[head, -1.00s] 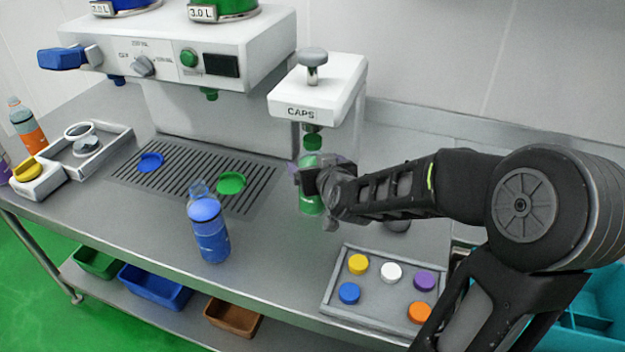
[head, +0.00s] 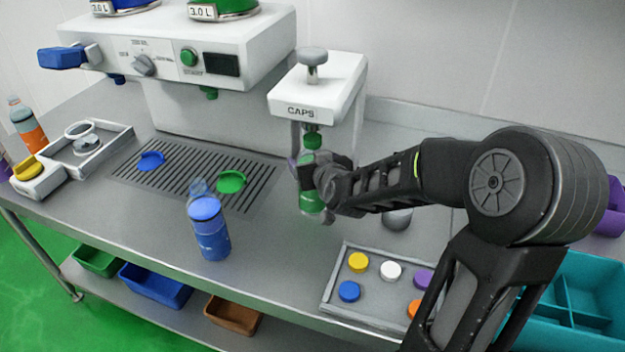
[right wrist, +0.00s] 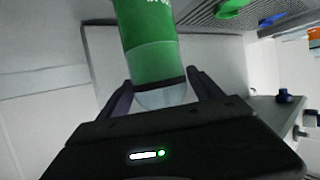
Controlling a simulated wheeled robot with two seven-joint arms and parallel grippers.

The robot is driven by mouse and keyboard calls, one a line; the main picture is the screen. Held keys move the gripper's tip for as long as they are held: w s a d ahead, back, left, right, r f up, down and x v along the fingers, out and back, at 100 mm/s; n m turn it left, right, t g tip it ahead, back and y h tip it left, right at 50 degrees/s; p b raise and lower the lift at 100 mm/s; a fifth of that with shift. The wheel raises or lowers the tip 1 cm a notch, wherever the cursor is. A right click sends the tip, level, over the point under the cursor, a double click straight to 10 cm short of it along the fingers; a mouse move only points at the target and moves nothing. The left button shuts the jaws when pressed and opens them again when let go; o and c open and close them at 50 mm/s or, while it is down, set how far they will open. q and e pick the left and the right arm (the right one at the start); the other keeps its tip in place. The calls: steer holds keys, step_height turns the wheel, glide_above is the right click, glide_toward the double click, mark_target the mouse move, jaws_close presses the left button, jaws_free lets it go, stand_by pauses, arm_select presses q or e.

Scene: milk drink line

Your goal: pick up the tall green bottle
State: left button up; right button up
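The tall green bottle (head: 311,203) stands upright below the CAPS press (head: 312,92) in the head view. My right gripper (head: 309,172) is around its upper middle from the right and hides part of it. In the right wrist view the green bottle (right wrist: 152,45) lies between the two dark fingers of my right gripper (right wrist: 160,80). I cannot tell any gap under the bottle. My left gripper is not in view.
A blue bottle (head: 210,238) stands left at the counter's front. A cap tray (head: 334,305) is at the front right. A teal divided crate (head: 585,265) is at the right. The front counter middle is clear.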

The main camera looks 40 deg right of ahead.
jaws_close()
stand_by(0.6)
steer(key=shift+r, duration=0.1)
